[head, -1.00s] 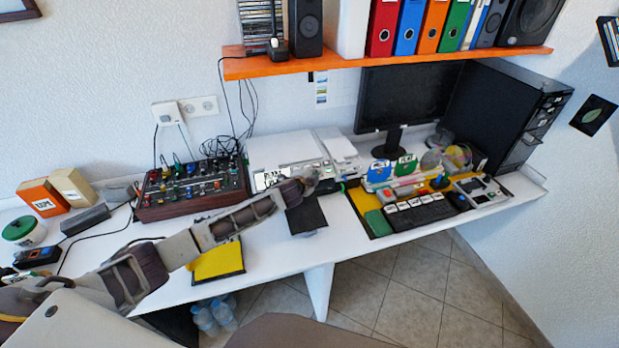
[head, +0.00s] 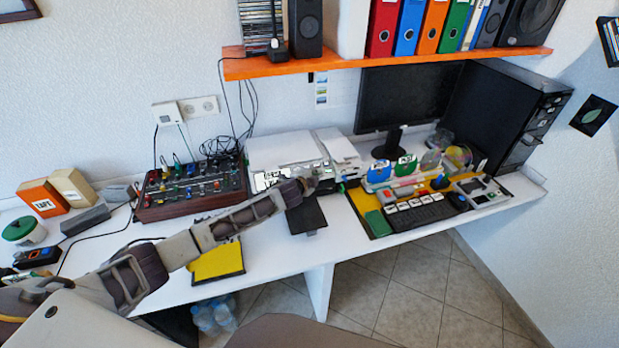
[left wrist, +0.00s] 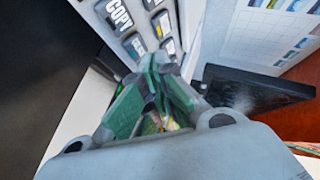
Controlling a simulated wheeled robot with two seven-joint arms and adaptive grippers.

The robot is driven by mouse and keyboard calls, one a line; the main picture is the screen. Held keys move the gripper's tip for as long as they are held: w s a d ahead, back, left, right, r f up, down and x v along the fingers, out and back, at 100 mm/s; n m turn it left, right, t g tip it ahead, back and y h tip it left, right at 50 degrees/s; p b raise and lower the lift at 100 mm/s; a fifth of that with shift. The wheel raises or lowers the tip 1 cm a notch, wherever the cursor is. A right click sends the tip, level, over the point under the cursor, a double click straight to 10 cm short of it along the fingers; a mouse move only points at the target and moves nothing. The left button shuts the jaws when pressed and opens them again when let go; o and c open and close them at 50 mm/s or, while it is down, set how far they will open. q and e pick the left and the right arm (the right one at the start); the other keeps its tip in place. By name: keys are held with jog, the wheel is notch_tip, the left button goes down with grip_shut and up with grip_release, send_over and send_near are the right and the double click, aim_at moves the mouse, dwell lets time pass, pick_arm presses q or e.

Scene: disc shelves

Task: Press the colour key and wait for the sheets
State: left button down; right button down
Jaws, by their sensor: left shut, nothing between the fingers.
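A white copier (head: 262,160) stands against the wall at the back middle of the desk, with a black tray (head: 307,215) at its front. The tray looks empty. My left gripper (head: 318,184) is at the copier's front panel and looks tiny in the head view. In the left wrist view my left gripper (left wrist: 160,65) is shut and empty, its green fingers together at the lower end of a key panel (left wrist: 150,18). A COPY label (left wrist: 118,15) and several dark keys show there. The fingertips hide what lies under them, so I cannot tell which key they touch. My right gripper is out of view.
A mixer (head: 190,190) stands left of the copier, and a yellow folder (head: 217,262) lies at the desk's front edge. A yellow mat (head: 358,200) with a keyboard (head: 420,215) lies to the right. An orange shelf (head: 330,63) hangs above.

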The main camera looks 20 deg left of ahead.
pick_arm(q)
jog(key=shift+w+f, duration=0.15)
jog(key=shift+f, duration=0.15)
jog(key=shift+a, duration=0.1)
dwell(0.4)
jog(key=shift+w+a+f+b, duration=0.2)
jog(key=shift+f+b, duration=0.1)
jog(key=shift+f, duration=0.1)
dwell(1.0)
jog(key=shift+s+d+r, duration=0.1)
jog(key=shift+r, duration=0.05)
jog(key=shift+s+d+r+p, duration=0.25)
jog(key=shift+r+p, duration=0.35)
jog(key=shift+p, duration=0.3)
